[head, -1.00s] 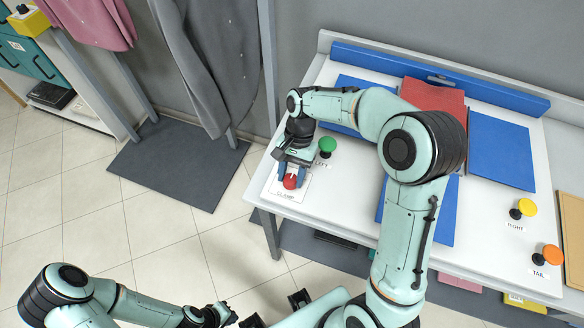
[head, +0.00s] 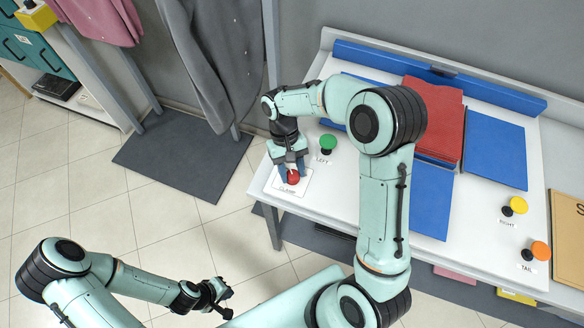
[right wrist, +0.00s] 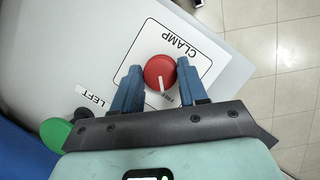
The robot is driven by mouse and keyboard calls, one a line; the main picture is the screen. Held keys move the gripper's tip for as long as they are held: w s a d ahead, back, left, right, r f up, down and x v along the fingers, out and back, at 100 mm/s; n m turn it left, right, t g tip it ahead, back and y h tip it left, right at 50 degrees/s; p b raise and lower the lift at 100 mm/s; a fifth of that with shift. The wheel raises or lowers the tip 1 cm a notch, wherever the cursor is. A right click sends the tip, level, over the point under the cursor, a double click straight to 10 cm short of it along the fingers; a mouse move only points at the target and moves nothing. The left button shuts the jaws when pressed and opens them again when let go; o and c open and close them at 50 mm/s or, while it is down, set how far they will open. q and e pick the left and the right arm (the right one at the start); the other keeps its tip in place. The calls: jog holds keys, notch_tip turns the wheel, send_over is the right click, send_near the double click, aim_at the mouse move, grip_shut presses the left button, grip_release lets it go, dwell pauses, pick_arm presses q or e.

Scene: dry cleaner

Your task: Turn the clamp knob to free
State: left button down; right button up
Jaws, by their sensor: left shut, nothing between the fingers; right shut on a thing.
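The red clamp knob (head: 293,177) sits on a white plate marked CLAMP at the table's near left corner. It also shows in the right wrist view (right wrist: 158,70), where its white pointer line points at a small label, apparently reading FREE, between the fingers. My right gripper (head: 290,171) is over the knob. Its blue fingers (right wrist: 160,80) are shut on the knob from both sides. My left gripper (head: 220,294) is shut and empty, low over the floor, away from the table.
A green knob (head: 328,143) marked LEFT stands close to the clamp knob. Yellow (head: 518,205) and orange (head: 540,251) knobs stand at the table's right. Blue panels and red cloth (head: 432,115) lie mid-table. Grey garments (head: 222,60) hang at the left.

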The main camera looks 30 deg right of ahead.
pick_arm(q)
jog(key=shift+w, duration=0.1)
pick_arm(e)
jog(key=shift+n, duration=0.3)
jog(key=o, duration=1)
pick_arm(q)
jog(key=shift+w+r+p, duration=0.8)
jog(key=shift+w+r, duration=0.25)
jog(key=shift+w, duration=0.15)
pick_arm(e)
jog(key=v, duration=1.3)
jog(key=shift+a+r, duration=0.1)
jog(key=shift+r, duration=0.1)
